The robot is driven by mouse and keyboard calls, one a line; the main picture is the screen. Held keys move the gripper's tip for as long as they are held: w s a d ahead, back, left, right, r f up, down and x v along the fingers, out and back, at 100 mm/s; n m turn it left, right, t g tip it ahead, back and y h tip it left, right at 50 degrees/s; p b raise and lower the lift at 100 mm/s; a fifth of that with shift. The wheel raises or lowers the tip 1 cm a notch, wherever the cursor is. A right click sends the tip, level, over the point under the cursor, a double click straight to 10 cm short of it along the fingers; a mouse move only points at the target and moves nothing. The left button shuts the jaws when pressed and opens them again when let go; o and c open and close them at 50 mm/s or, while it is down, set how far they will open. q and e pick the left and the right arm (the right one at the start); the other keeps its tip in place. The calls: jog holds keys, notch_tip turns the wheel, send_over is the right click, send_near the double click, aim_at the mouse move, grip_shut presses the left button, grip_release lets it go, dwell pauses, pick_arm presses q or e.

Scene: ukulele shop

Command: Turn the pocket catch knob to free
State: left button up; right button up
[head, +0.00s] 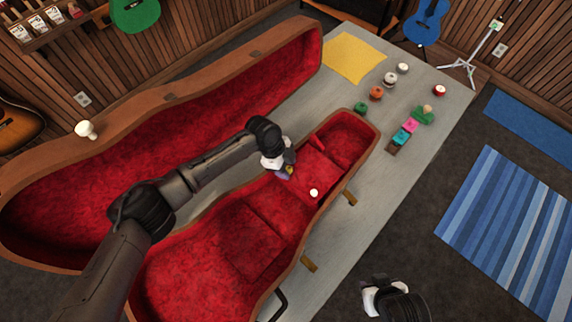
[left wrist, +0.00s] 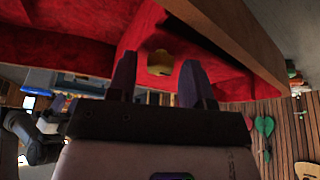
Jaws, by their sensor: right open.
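An open instrument case lies on the grey table with its red-lined base (head: 245,240) towards me. A red pocket lid (head: 312,176) with a pale round knob (head: 313,192) sits in the narrower part of the base. My left gripper (head: 286,173) is over the case, beside the pocket lid. In the left wrist view its dark fingers (left wrist: 160,82) are apart. A brass-yellow knob (left wrist: 160,62) shows between the fingertips; I cannot tell whether they touch it. Its pointing direction is unclear. My right gripper (head: 372,298) is open and empty, off the table's right side.
The deep case lid (head: 170,130) stands open on the left, its rim close to my left arm. A yellow cloth (head: 354,57), several small round tins and coloured blocks (head: 402,137) lie at the table's far end. The floor on the right is free around the blue striped rug (head: 510,225).

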pick_arm(q)
jog(key=c, duration=0.8)
jog(key=shift+o, duration=0.2)
jog(key=shift+s+r+n+p, duration=0.1)
jog(key=shift+r+n+p, duration=0.1)
jog(key=shift+n+p, duration=0.55)
jog(key=n+t+p, duration=0.1)
jog(key=n+p, duration=0.2)
jog(key=n+t+p, duration=0.2)
jog(key=n+p, duration=0.2)
jog(key=n+t+p, duration=0.1)
jog(key=n+p, duration=0.2)
jog(key=p, duration=0.1)
jog(key=shift+s+d+y, duration=0.15)
jog(key=shift+s+y, duration=0.2)
jog(key=shift+y, duration=0.05)
jog(key=n+t+y+p, duration=0.1)
jog(key=n+p, duration=0.1)
jog(key=n, duration=0.1)
jog(key=shift+d+n+p, duration=0.1)
jog(key=shift+n+p, duration=0.15)
jog(key=shift+p, duration=0.15)
jog(key=shift+f+n+t+y+p, duration=0.15)
jog(key=shift+n+t+y+p, duration=0.35)
jog(key=shift+n, duration=0.8)
